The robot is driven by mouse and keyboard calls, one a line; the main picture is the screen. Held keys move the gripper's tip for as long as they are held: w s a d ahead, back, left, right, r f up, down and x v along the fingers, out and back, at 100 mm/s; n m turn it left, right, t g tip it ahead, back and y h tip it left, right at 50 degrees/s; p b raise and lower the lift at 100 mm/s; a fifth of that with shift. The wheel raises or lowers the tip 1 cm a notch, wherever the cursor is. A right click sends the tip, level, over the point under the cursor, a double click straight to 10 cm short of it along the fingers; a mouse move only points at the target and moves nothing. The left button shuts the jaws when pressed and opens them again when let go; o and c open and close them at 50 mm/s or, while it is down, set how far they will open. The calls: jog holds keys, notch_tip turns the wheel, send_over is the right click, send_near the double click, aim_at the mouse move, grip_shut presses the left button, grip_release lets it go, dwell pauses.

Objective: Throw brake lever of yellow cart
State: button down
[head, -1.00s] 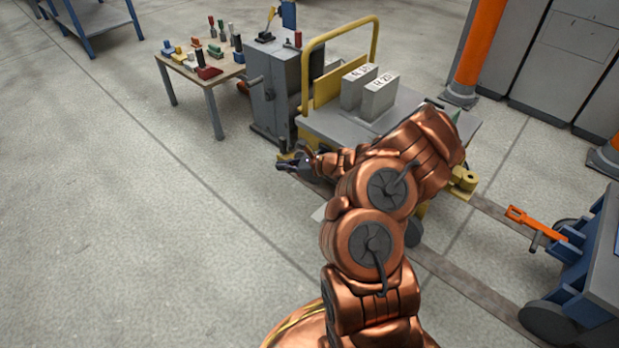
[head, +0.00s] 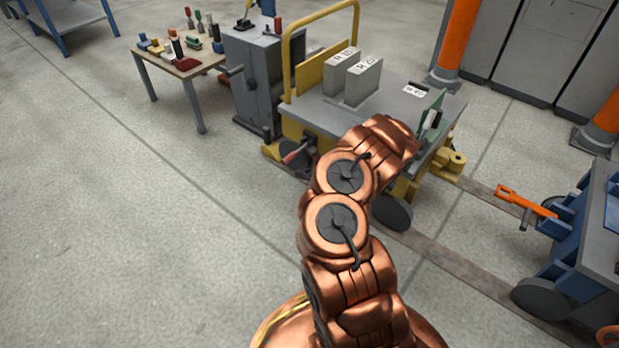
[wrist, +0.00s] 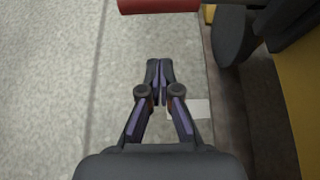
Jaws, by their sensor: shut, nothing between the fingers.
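The yellow cart (head: 315,113) stands ahead in the head view, with a grey deck and a yellow push handle. A short lever with a red grip (head: 297,154) sticks out low at its near left corner, beside a dark wheel. In the wrist view a red bar (wrist: 158,5), which looks like the lever's grip, crosses the top edge, cut off by the frame. My gripper (wrist: 159,65) is shut and empty, pointing toward the red bar with a gap of floor between.
Blocks (head: 362,80) and a green-edged plate stand on the cart deck. A grey cabinet (head: 250,85) and a small table (head: 195,68) are behind left. A blue cart (head: 575,235) with an orange bar is at right. Floor at left is clear.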

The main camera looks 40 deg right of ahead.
aim_at(295, 154)
jog(key=shift+w+a+r+b, duration=0.2)
jog(key=shift+w+r+b, duration=0.4)
jog(key=shift+w+r, duration=0.15)
jog(key=shift+w+a+r+b, duration=0.15)
jog(key=shift+w+r+b, duration=0.45)
jog(key=shift+w, duration=0.2)
jog(key=shift+r+p, duration=0.15)
jog(key=shift+p, duration=0.2)
